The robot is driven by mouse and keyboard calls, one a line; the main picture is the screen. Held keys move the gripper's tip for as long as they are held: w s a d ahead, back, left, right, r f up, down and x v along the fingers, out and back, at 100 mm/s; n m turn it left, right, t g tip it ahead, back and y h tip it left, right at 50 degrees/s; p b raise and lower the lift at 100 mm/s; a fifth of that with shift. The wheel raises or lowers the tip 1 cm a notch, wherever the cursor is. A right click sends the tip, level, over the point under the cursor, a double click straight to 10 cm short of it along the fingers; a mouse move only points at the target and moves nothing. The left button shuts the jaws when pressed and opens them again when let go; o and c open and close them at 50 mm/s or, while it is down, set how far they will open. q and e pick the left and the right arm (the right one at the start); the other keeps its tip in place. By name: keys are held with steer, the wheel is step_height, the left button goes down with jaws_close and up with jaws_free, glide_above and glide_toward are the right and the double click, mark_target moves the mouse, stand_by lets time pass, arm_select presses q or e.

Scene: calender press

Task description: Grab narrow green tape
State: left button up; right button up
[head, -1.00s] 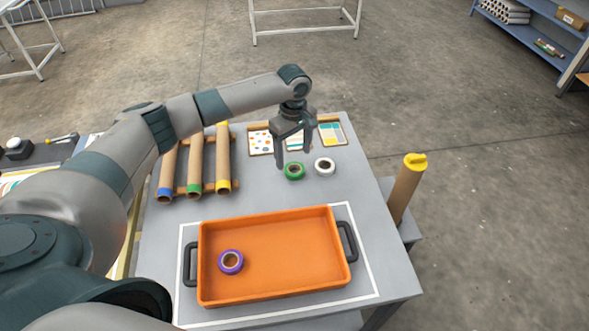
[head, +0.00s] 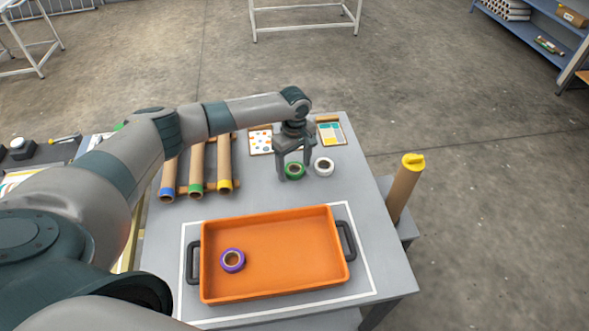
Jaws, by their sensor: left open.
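The narrow green tape (head: 295,171) is a small green roll lying flat on the grey table, behind the orange tray. My left gripper (head: 294,172) points down over it, open, with one finger at each side of the roll. I cannot tell whether the fingers touch it. A white tape roll (head: 324,167) lies close by on the right. My right gripper does not show.
An orange tray (head: 270,297) with black handles holds a purple tape roll (head: 232,260). Cardboard tubes (head: 196,165) lie on a rack at the left. Pattern cards (head: 331,133) lie behind. A yellow-capped tube (head: 405,187) stands at the right.

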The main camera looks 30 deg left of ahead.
mark_target(295, 169)
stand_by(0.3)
arm_select(q)
steer(key=c, duration=1.1)
steer(key=shift+c, duration=0.2)
steer(key=shift+r, duration=0.1)
steer(key=shift+r+b, duration=0.3)
steer(key=shift+r, duration=0.15)
steer(key=r, duration=0.2)
steer(key=r+b, duration=0.1)
steer(key=shift+s+d+r, duration=0.1)
steer(key=shift+d, duration=0.15)
steer(key=s+d+r+b, duration=0.2)
steer(key=s+d+r, duration=0.4)
steer(key=d, duration=0.3)
steer(key=shift+s+r, duration=0.3)
steer(key=shift+r, duration=0.1)
